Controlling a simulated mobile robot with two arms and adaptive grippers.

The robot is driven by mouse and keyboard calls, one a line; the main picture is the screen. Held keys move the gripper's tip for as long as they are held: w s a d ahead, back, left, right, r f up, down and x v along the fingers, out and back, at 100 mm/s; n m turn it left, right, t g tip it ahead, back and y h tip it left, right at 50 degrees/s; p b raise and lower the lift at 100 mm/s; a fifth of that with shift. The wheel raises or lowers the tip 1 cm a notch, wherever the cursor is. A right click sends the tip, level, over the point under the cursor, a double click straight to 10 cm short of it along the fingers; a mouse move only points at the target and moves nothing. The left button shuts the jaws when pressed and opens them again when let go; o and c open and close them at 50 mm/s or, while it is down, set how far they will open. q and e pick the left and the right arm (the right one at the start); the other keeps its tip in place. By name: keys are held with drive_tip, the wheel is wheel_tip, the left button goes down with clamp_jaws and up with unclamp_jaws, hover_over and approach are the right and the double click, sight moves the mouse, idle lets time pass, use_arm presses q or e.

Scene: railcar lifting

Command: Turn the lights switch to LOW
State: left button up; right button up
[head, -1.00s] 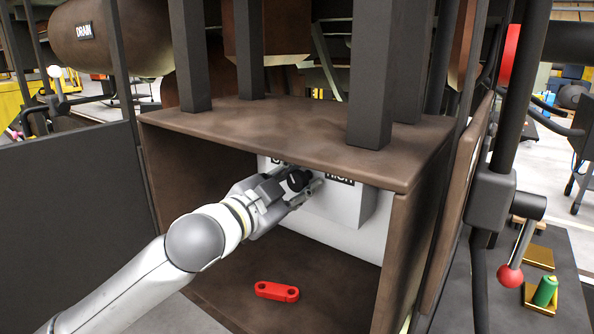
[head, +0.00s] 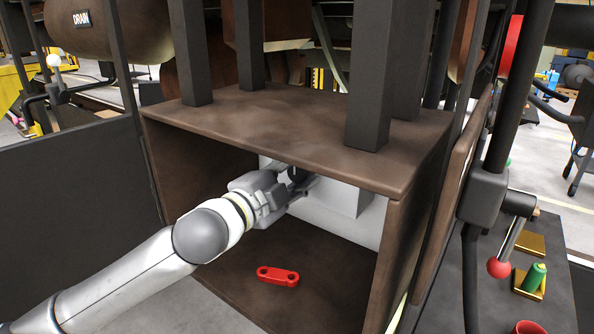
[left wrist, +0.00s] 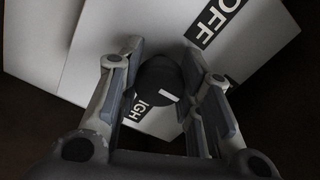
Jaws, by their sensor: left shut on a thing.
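The lights switch is a black round knob (left wrist: 160,78) on a light grey box (head: 350,203) inside the brown compartment. In the left wrist view, the knob lies between the two fingers of my left gripper (left wrist: 163,85), which is shut on it. A white mark on the knob points to the lower right of that view. A label reading OFF (left wrist: 206,20) shows above right, and part of HIGH (left wrist: 136,106) shows below left. No LOW label is visible. In the head view my left gripper (head: 303,182) covers most of the knob. My right gripper is not visible.
The compartment roof (head: 290,130) hangs just above my left gripper, with side walls around it. A red two-holed link (head: 278,276) lies on the compartment floor. At right stand a lever with a red ball (head: 499,267) and a green cylinder (head: 536,275).

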use_arm(q)
drive_tip(key=o, duration=1)
drive_tip(key=v, duration=1.2)
